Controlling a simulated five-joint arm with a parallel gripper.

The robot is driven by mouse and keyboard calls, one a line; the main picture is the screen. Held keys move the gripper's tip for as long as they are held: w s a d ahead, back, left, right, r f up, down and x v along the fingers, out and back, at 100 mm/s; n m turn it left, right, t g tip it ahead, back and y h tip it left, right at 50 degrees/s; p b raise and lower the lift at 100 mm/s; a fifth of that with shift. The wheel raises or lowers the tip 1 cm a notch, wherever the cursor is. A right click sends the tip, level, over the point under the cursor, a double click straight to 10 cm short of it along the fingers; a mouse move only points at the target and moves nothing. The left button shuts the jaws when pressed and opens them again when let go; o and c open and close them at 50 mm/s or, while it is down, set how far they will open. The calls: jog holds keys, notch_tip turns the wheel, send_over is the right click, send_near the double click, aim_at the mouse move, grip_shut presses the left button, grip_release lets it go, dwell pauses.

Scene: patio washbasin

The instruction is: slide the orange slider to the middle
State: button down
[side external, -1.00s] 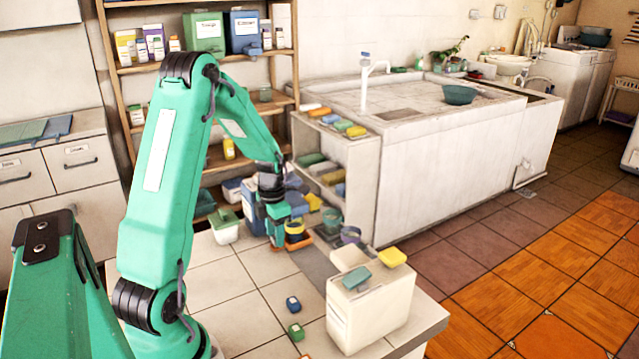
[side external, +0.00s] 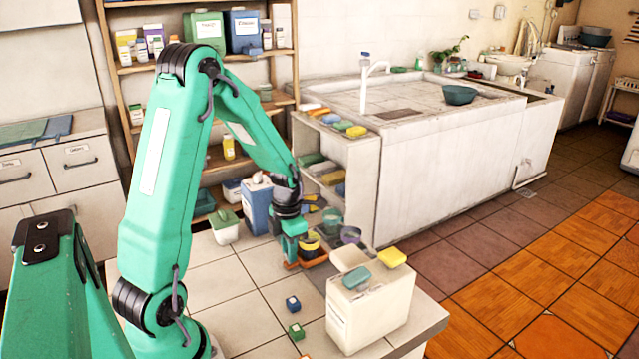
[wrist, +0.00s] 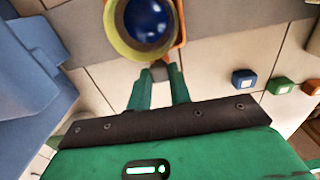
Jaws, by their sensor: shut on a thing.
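The orange slider (side external: 316,261) is a low orange piece on the worktop, beside my gripper's tip in the side view. In the wrist view its orange edge (wrist: 181,25) shows beside a yellow cup (wrist: 115,40) with a dark blue ball (wrist: 150,20) in it. The cup also shows in the side view (side external: 310,241). My gripper (side external: 291,263) points down at worktop level. Its fingertips (wrist: 162,73) are close together at the slider's near edge, with a small grey part between them. Most of the slider is hidden by the cup and my gripper.
A grey strip (wrist: 215,50) crosses the worktop under the slider. A cream container (side external: 370,310) stands at the right front.

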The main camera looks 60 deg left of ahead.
jog(key=shift+w+d, duration=0.1)
jog(key=shift+d, duration=1.4)
jog(key=c, duration=1.3)
grip_release()
jog(key=shift+r, duration=0.1)
jog(key=shift+r, duration=3.85)
jog(key=shift+d+r, duration=0.1)
